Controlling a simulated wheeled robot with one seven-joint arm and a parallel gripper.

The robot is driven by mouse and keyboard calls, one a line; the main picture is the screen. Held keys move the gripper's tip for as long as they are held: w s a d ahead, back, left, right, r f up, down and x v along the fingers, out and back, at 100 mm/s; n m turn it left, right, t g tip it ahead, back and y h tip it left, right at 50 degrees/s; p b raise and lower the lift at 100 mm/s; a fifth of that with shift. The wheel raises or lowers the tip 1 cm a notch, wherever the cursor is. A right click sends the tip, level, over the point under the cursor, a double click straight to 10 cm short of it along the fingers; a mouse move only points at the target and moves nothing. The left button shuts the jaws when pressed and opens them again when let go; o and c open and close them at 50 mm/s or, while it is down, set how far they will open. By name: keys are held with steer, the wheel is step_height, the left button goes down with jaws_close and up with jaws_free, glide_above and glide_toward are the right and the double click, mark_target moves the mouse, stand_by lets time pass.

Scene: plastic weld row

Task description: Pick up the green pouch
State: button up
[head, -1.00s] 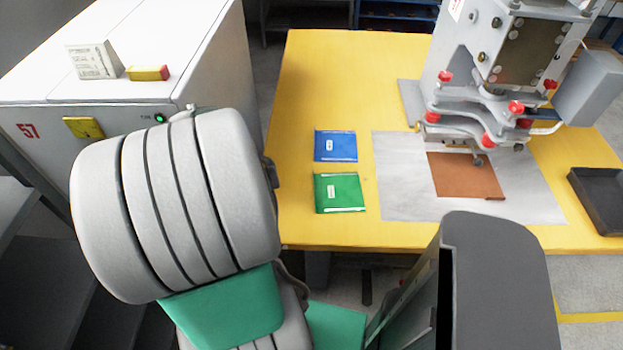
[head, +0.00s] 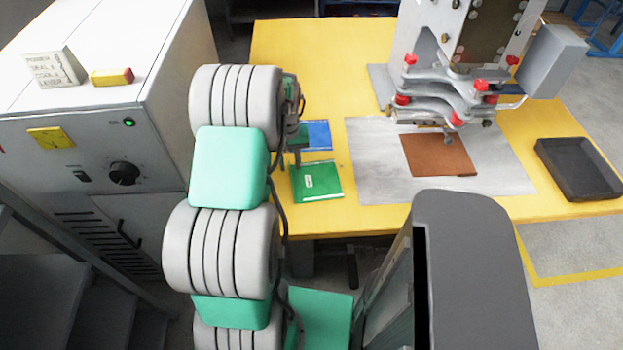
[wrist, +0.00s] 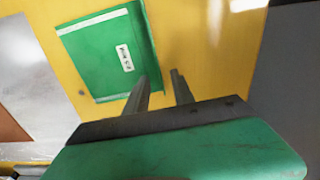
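The green pouch (head: 317,181) lies flat on the yellow table, in front of a blue pouch (head: 318,135). It has a small white label and pale strips along two edges. In the wrist view the green pouch (wrist: 108,52) fills the upper left. In the head view my gripper (head: 296,160) is partly hidden by my arm, near the left edge of the pouches.
A black tray (head: 580,170) is at the table's right. A grey cabinet (head: 95,90) stands left, holding a box (head: 52,68) and a red-yellow block (head: 112,77).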

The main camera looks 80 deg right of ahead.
step_height(320, 180, down, 2)
steer(key=shift+f, duration=0.15)
steer(key=shift+c, duration=0.4)
jaws_close()
